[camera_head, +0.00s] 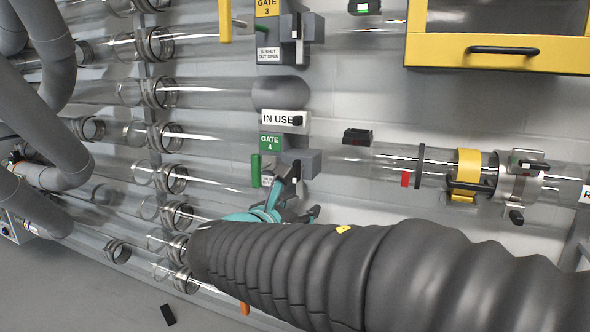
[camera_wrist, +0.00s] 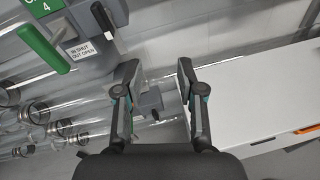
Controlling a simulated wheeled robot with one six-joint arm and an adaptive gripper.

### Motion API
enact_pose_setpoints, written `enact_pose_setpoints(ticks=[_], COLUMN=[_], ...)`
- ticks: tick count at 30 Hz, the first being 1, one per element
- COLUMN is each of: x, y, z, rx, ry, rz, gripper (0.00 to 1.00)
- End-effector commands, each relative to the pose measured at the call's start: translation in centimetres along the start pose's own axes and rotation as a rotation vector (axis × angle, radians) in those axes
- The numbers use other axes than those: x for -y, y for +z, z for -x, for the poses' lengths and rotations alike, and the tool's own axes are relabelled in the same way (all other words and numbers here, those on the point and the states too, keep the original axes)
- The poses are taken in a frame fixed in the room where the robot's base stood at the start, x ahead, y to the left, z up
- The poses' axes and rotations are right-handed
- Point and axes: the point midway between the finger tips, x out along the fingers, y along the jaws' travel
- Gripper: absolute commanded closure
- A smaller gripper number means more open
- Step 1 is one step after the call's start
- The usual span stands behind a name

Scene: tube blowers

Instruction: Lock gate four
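Gate four has a green "GATE 4" plate (camera_head: 270,142), a green handle (camera_head: 256,170) hanging down at its left and a grey block with a dark latch-like part (camera_head: 304,162) at its right. In the wrist view, the green handle (camera_wrist: 42,48) and an "IN SHUT OUT OPEN" label (camera_wrist: 82,51) are at the upper left, with a dark part (camera_wrist: 103,18) beside them. My gripper (camera_head: 300,194) is just below and right of the gate plate, partly hidden by my arm. In the wrist view my gripper (camera_wrist: 158,68) is open, with nothing held between its fingers.
An "IN USE" sign (camera_head: 279,118) with a black knob sits above gate four. Gate 3, with a yellow handle (camera_head: 225,18), is higher up. Clear tubes run left. A yellow cabinet (camera_head: 498,54) is upper right. A white box (camera_wrist: 255,105) stands right in the wrist view.

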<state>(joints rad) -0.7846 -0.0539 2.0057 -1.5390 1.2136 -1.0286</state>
Motion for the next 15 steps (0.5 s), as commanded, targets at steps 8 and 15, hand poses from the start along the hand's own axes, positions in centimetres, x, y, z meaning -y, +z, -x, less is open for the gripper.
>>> enact_pose_setpoints(ticks=[8,15], x=[-6.6,-7.0], y=[1.0,1.5], z=[2.5,-0.3], rx=[0.144,0.148], ry=[0.128,0.126], rz=[0.200,0.204], gripper=[0.61,0.61])
